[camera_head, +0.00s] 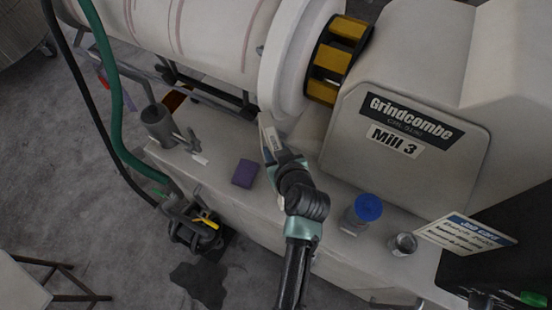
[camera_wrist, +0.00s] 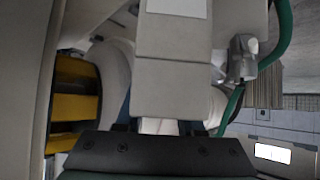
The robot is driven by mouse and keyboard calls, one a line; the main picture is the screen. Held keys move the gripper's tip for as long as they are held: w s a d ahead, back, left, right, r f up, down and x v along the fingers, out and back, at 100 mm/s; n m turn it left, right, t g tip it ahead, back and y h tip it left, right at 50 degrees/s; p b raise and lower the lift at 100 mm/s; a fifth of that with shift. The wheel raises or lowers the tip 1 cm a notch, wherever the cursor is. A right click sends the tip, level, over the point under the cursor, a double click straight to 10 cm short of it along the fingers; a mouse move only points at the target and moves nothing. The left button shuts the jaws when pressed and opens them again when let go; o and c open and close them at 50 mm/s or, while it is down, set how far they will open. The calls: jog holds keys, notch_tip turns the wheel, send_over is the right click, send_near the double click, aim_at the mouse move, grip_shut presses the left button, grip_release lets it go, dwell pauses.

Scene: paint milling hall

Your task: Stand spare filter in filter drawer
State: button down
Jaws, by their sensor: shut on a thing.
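My gripper (camera_head: 274,152) is at the white mill, in front of the round end flange, in the head view. It is shut on a pale, boxy thing with a white label, which looks like the spare filter (camera_head: 267,128). In the wrist view the pale block (camera_wrist: 172,88) stands out beyond my dark gripper (camera_wrist: 168,127), its lower end between the jaws. The jaw tips are mostly hidden there. I cannot make out a filter drawer for certain in either view.
A purple block (camera_head: 245,173), a blue-lidded jar (camera_head: 367,208) and a metal cup (camera_head: 404,243) stand on the mill's ledge. A grey pipe fitting (camera_head: 158,124) is at the left. A green hose (camera_head: 112,110) and a yellow-handled valve (camera_head: 205,222) are beside the ledge.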

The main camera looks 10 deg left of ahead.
jog(key=shift+w+f, duration=0.15)
jog(key=shift+f, duration=2.3)
jog(key=c, duration=0.5)
grip_release()
jog(key=b+v, duration=0.2)
jog(key=v, duration=1)
